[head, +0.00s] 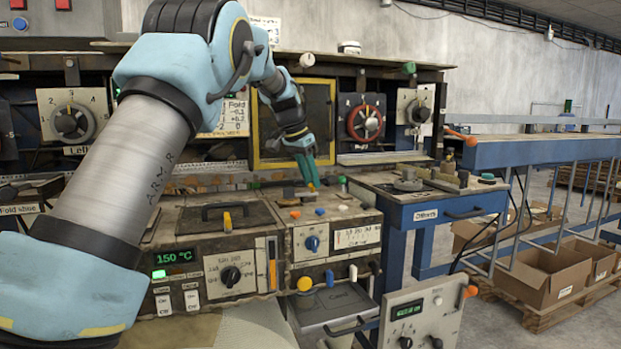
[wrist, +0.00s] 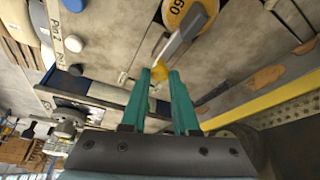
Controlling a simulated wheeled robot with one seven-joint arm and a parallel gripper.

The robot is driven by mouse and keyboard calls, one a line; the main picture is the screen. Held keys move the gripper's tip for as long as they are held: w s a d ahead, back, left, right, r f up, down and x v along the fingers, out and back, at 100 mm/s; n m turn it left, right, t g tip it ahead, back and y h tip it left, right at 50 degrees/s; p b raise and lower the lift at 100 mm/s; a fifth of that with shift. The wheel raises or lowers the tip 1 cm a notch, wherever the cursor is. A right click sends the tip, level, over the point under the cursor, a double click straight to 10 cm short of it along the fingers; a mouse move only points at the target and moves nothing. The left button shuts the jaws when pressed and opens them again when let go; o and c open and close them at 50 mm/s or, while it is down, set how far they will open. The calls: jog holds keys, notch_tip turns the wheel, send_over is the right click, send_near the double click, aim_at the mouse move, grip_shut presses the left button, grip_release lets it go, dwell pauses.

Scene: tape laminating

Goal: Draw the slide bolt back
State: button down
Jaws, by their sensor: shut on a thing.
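My gripper (head: 309,184) has teal fingers and points down at the machine's worktop, just in front of the yellow-framed window. In the wrist view my gripper (wrist: 160,78) has its fingertips on either side of a small yellow knob (wrist: 159,76) and is shut on it. The knob also shows at the fingertips in the head view (head: 311,186). A grey lever (wrist: 184,38) on a yellow dial (wrist: 185,14) ends close to the knob; I cannot tell whether they join. The bolt's body cannot be made out clearly; the fingers hide part of that area.
The yellow-framed window (head: 256,126) stands close behind my gripper. Small coloured knobs, including a blue one (head: 320,211) and a white one (head: 343,208), stand on the worktop nearby. A blue bench (head: 398,214) with metal parts is to the right. Cardboard boxes (head: 550,278) lie farther right.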

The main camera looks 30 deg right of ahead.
jog(key=shift+d+r, duration=0.1)
dwell(0.4)
jog(key=shift+s+d+p, duration=0.1)
jog(key=shift+d+p, duration=0.2)
jog(key=shift+p, duration=0.15)
jog(key=shift+d, duration=0.35)
jog(key=c, duration=0.7)
grip_release()
jog(key=shift+o, duration=0.2)
jog(key=b+v, duration=0.1)
jog(key=v, duration=0.9)
jog(key=shift+a+r, duration=0.2)
jog(key=shift+r, duration=0.1)
jog(key=shift+s, duration=0.1)
